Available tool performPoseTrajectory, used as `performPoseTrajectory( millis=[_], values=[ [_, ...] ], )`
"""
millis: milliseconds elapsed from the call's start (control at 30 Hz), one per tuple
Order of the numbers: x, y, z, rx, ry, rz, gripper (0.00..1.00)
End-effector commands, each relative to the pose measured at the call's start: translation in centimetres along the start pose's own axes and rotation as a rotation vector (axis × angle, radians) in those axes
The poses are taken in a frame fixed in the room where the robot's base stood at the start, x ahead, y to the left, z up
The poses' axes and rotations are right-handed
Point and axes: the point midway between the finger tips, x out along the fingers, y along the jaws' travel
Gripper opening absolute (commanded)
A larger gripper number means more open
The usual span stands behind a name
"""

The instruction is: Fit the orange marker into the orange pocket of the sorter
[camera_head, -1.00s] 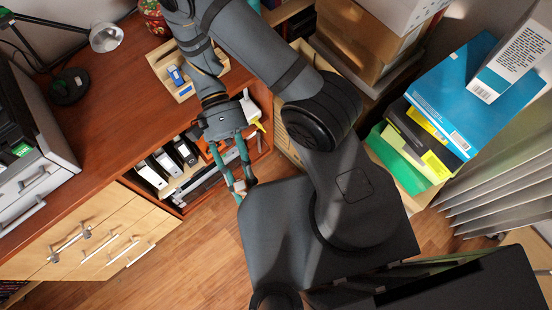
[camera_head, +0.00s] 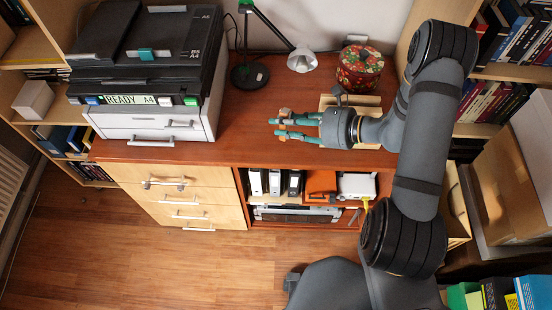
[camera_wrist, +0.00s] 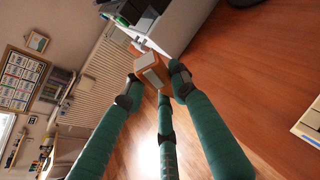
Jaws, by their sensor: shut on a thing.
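My gripper (camera_head: 276,127) has teal fingers and is stretched out over the desk, pointing left in the head view. In the wrist view its fingers (camera_wrist: 152,84) are shut on the orange marker (camera_wrist: 151,70), a blocky orange piece with a pale grey face. A pale wooden edge, likely the sorter's, shows at the right of the wrist view (camera_wrist: 309,126). The orange pocket is not visible.
A red floral tin (camera_head: 360,68) stands behind the sorter, and a desk lamp (camera_head: 302,60) to its left. A printer (camera_head: 150,100) fills the desk's left side. Bare desk (camera_head: 236,128) lies between printer and gripper. Open shelves with binders (camera_head: 274,183) are below.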

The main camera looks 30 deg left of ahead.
Motion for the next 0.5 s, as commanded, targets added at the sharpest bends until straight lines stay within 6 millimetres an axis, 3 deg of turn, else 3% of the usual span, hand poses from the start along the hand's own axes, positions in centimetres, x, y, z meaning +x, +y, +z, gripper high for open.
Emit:
performPoseTrajectory(
  millis=[200,500],
  values=[
    [-3.3,-8.1,-0.4,0.142,-0.011,-0.328,0.09],
    [-9.7,-15.1,-2.6,0.291,-0.024,-0.677,0.09]
  ],
)
